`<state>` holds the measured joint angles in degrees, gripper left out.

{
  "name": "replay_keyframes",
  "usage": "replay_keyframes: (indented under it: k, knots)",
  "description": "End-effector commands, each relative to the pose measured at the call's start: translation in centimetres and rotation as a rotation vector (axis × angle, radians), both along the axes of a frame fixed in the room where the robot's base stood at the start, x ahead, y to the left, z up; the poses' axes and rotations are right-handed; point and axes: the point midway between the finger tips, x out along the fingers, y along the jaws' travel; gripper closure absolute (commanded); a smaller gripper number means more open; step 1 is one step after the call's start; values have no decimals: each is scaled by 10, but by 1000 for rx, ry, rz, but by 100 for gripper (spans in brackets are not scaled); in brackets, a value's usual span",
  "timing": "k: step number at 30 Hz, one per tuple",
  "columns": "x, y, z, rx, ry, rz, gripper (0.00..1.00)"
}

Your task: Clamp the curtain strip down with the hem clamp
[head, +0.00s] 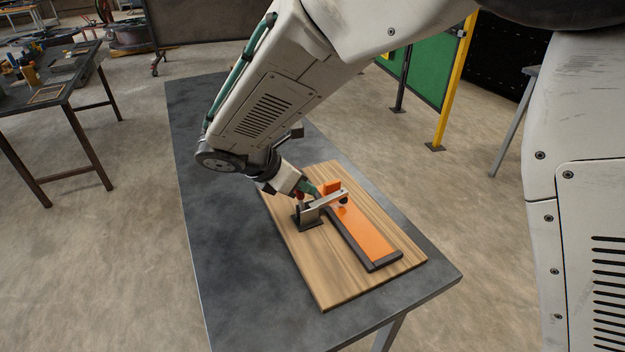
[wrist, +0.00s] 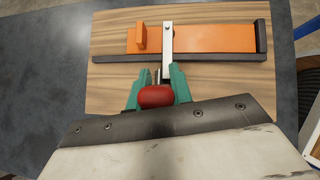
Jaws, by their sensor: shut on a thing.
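The orange curtain strip (head: 362,232) lies flat on a wooden board, with a dark rail along one side and across its near end. An upright orange block (wrist: 140,38) stands at its other end. The hem clamp (head: 308,216) is beside the strip on a dark base. Its metal arm (wrist: 168,36) reaches across the strip, with a black tip (head: 343,200); I cannot tell whether the tip presses on it. My gripper (head: 306,190) has green fingers, shut on the clamp's red handle (wrist: 157,97). The fingers partly hide the clamp's body in the wrist view.
The wooden board (head: 335,285) lies on a dark grey table (head: 235,260), whose left part is clear. Another table (head: 60,100) with tools stands at the far left. A yellow post (head: 455,80) and green panel stand behind.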

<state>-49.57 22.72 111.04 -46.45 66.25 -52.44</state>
Motion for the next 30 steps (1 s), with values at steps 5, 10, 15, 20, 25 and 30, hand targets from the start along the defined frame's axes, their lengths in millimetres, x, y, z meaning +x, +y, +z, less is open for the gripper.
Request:
replay_keyframes:
  k: [5,10,15,20,25,30]
  knots:
    - [-2,2,-2,6,7,3,100]
    - [-2,2,-2,5,6,1,100]
    - [-2,1,-2,5,5,0,57]
    - [-1,0,-1,4,4,-1,57]
    - [-3,4,4,6,3,0,57]
    - [-15,18,23,6,2,0,57]
